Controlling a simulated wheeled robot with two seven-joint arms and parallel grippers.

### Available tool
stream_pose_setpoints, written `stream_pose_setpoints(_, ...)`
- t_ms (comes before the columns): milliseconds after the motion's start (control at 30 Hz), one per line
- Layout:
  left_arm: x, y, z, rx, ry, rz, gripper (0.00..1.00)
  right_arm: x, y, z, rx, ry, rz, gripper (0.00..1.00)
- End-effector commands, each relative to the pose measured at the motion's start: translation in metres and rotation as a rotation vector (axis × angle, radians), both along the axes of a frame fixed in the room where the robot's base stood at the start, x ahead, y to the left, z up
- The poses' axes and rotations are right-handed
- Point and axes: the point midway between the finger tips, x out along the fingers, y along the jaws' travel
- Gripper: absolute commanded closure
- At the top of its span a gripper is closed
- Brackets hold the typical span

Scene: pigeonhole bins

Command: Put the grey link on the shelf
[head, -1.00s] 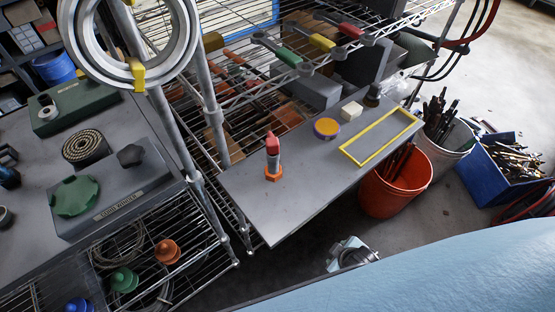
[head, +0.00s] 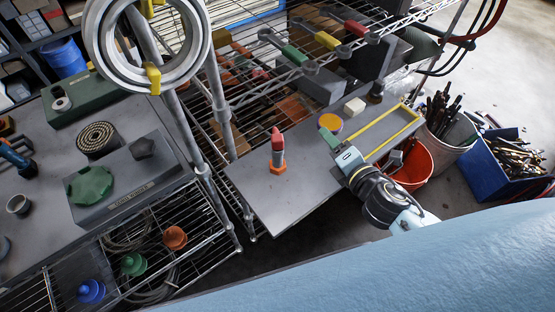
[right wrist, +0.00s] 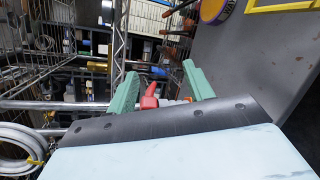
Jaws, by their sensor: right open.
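An upright piece (head: 277,152) with a red tip, grey middle and orange hexagonal base stands on the grey board. I cannot single out a separate grey link with certainty. My left gripper is not in view.
A yellow rectangular outline (head: 412,122) and a white block (head: 355,106) lie on the grey board (head: 285,205). Wire shelving (head: 225,115) stands behind and left. An orange bucket (head: 418,165) and a blue crate (head: 490,165) stand to the right. The board's front is clear.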

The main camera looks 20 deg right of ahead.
Motion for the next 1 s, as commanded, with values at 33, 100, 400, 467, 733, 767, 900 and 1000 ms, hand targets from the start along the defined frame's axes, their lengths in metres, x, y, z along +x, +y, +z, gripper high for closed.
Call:
stream_pose_setpoints(33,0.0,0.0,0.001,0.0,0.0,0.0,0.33,0.004,0.007,0.004,-0.165,-0.061,0.129,0.48)
stream_pose_setpoints(100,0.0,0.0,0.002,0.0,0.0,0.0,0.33,0.004,0.02,0.005,-0.396,-0.148,0.314,0.48)
stream_pose_setpoints(400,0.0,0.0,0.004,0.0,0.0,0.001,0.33,-0.02,0.043,-0.023,-0.973,-0.363,0.823,0.48)
stream_pose_setpoints(467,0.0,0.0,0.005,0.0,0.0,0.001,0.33,-0.02,0.044,-0.026,-1.006,-0.376,0.855,0.48)
stream_pose_setpoints(733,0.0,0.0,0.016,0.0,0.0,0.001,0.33,0.008,0.071,-0.037,-1.02,-0.385,0.867,0.48)
stream_pose_setpoints(767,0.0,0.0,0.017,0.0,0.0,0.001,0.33,0.012,0.075,-0.039,-1.019,-0.384,0.866,0.48)
stream_pose_setpoints(900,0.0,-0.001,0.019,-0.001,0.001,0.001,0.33,0.027,0.089,-0.047,-1.019,-0.382,0.868,0.48)
stream_pose_setpoints(1000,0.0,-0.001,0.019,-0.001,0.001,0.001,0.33,0.032,0.095,-0.05,-1.018,-0.383,0.869,0.48)
